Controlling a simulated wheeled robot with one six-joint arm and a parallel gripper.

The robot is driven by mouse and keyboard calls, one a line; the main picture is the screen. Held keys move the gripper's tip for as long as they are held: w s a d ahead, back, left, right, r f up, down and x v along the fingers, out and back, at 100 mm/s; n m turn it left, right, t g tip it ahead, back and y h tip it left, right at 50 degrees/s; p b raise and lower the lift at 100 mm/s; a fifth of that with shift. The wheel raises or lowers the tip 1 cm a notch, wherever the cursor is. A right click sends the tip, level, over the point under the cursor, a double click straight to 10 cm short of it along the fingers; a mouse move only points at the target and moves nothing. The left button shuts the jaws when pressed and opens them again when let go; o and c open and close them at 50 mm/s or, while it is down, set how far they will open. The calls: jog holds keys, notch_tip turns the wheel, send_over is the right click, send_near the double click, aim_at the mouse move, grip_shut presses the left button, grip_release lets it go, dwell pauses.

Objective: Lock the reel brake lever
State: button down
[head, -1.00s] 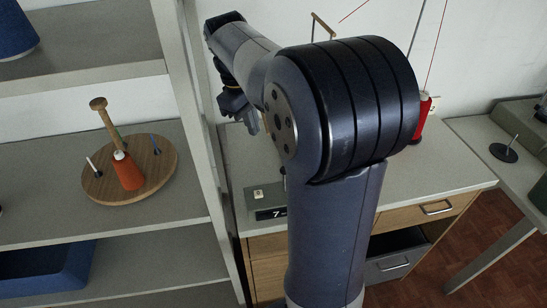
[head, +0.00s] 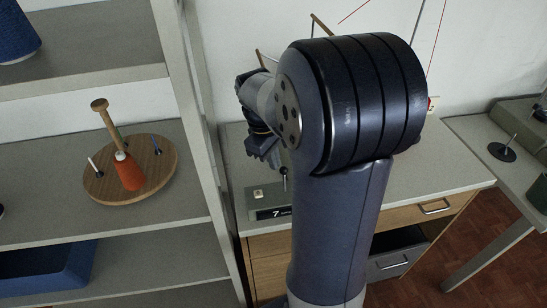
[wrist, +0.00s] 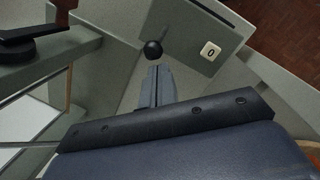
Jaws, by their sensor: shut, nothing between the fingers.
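My gripper (wrist: 158,70) is shut and empty. In the head view my gripper (head: 266,156) is above the worktop, up and left of the knob. The lever's lower part and pivot are not clear in either view.
A white button marked 0 (wrist: 210,51) sits on the box beside the lever. At left, a shelf (head: 40,160) holds a round wooden spool stand (head: 108,190) with an orange cone (head: 128,173); the shelf's upright (head: 195,130) is close to my gripper. My arm hides much of the worktop.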

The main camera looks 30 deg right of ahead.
jog(key=shift+s+b, duration=0.1)
jog(key=shift+b, duration=0.25)
jog(key=shift+s+a+t, duration=0.1)
jog(key=shift+s+t, duration=0.05)
jog(key=shift+t, duration=0.25)
jog(key=shift+s+a+r+t+b, duration=0.15)
jog(key=shift+s+t+b, duration=0.25)
jog(key=shift+b, duration=0.55)
jog(key=s+t+b, duration=0.1)
jog(key=b, duration=0.1)
jog(key=s+t+h+b, duration=0.1)
jog(key=t+b, duration=0.1)
jog(key=b, duration=0.1)
jog(key=s+a+t+b, duration=0.1)
jog(key=s+b, duration=0.1)
jog(key=shift+m+h+b, duration=0.3)
jog(key=shift+s+r+t, duration=0.1)
jog(key=shift+r+t, duration=0.1)
jog(key=shift+t, duration=0.1)
jog(key=shift+w+d+f, duration=0.1)
jog(key=shift+w+f, duration=0.1)
jog(key=shift+w, duration=0.25)
jog(key=shift+w+d+f, duration=0.1)
jog(key=shift+w+f, duration=0.05)
jog(key=shift+w, duration=0.25)
